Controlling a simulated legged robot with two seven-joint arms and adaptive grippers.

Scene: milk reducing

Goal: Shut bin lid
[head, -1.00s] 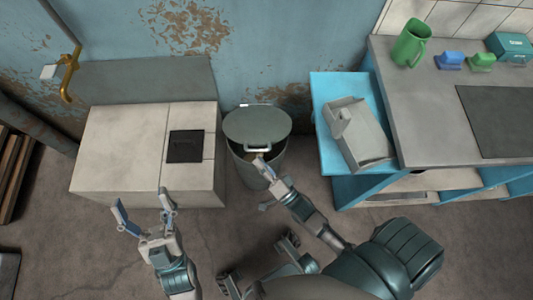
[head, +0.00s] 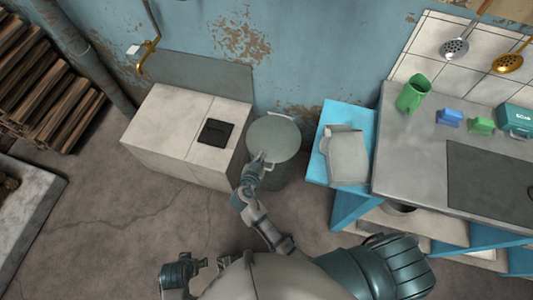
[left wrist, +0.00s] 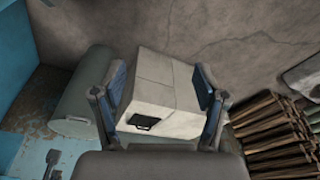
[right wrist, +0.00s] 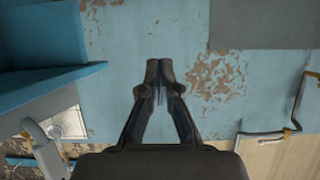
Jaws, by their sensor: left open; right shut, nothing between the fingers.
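The bin (head: 277,175) is a grey-green cylinder on the floor between the white cabinet and the blue shelf unit. Its round lid (head: 275,135) lies flat over the top in the head view, with no opening showing. The bin also shows lying sideways in the left wrist view (left wrist: 75,90). My right gripper (head: 261,157) is shut and empty at the lid's near edge, by the handle; I cannot tell whether it touches. It also shows shut in the right wrist view (right wrist: 158,65). My left gripper (left wrist: 160,72) is open and empty in the left wrist view.
The white cabinet (head: 170,125) with a black plate stands left of the bin. The blue shelf unit (head: 325,165) with a grey container (head: 348,160) stands to the right, beside the counter (head: 415,150). Stacked wood (head: 45,85) is at far left. The floor in front is clear.

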